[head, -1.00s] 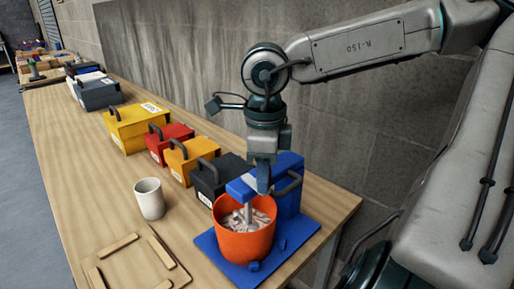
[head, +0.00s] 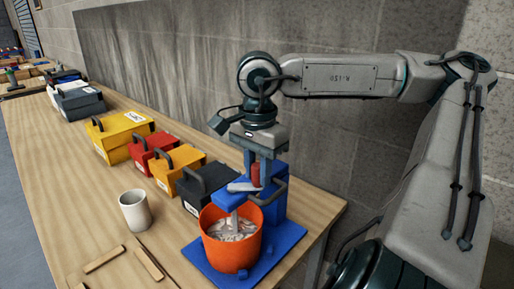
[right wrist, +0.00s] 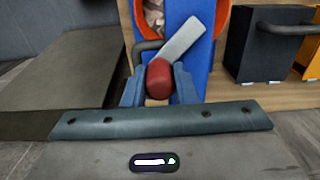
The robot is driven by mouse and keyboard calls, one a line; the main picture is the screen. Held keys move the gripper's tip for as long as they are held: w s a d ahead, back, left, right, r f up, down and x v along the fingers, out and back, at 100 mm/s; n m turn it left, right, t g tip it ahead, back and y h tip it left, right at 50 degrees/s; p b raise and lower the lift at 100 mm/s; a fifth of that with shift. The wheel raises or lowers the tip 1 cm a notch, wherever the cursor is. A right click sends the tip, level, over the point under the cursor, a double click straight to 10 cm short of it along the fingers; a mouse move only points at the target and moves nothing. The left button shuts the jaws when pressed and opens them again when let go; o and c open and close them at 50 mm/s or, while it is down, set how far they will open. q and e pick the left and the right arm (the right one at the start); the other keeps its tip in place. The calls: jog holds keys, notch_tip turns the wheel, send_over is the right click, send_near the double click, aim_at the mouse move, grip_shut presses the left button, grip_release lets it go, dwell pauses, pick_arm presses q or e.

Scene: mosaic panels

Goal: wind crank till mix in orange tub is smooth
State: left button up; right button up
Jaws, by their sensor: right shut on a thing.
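The orange tub (head: 232,252) stands on the blue base of the mixer (head: 274,206). Pale, lumpy-looking mix (head: 232,227) lies in it, with a light paddle shaft reaching down into it. The crank is a grey bar (head: 242,187) on top of the mixer's blue arm, with an upright red knob (head: 255,174) at its end. My right gripper (head: 259,178) points down and is shut on the red knob. In the right wrist view the knob (right wrist: 159,80) sits between the blue-grey fingers, and the bar (right wrist: 182,42) runs away towards the tub (right wrist: 216,14). My left gripper is out of view.
A white cup (head: 135,210) stands left of the tub. Wooden strips (head: 104,259) lie at the front. Black (head: 207,184), orange (head: 177,168), red and yellow boxes with handles line the wall behind. The table's right edge is close to the mixer.

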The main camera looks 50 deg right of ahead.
jog(key=shift+w+d+n, duration=0.1)
jog(key=shift+d+n, duration=0.05)
jog(key=shift+n, duration=0.15)
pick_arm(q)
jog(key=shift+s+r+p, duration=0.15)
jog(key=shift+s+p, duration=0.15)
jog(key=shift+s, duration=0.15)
pick_arm(e)
jog(key=shift+w+d+n, duration=0.2)
jog(key=shift+n, duration=0.5)
jog(key=o, duration=1)
